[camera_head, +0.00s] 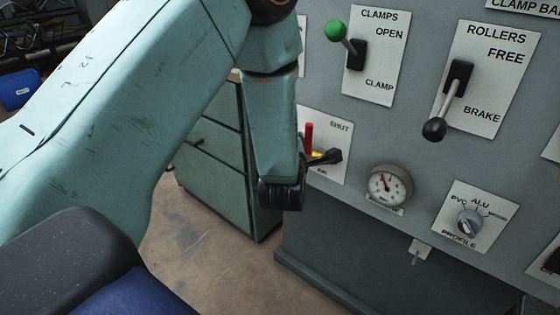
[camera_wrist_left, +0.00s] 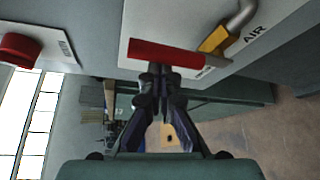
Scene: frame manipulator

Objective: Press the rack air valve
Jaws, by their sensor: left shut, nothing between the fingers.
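The air valve has a red lever (camera_head: 308,136) and a yellow body (camera_head: 317,155) on a white plate marked SHUT, partly hidden behind my left gripper (camera_head: 336,156) in the head view. In the left wrist view the red lever (camera_wrist_left: 168,54) lies across the picture, with the brass-yellow body (camera_wrist_left: 214,40) and a grey pipe at its right end. My left gripper (camera_wrist_left: 160,72) is shut and empty, its fingertips right at the lever's lower edge. I cannot tell whether they touch it. My right gripper is not in view.
The grey panel also carries a green-knobbed clamp lever (camera_head: 337,33), a black-knobbed roller lever (camera_head: 446,105), a gauge (camera_head: 389,187) and a profile knob (camera_head: 470,221). A red button (camera_wrist_left: 20,50) shows in the wrist view. A green drawer cabinet (camera_head: 215,165) stands behind my arm.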

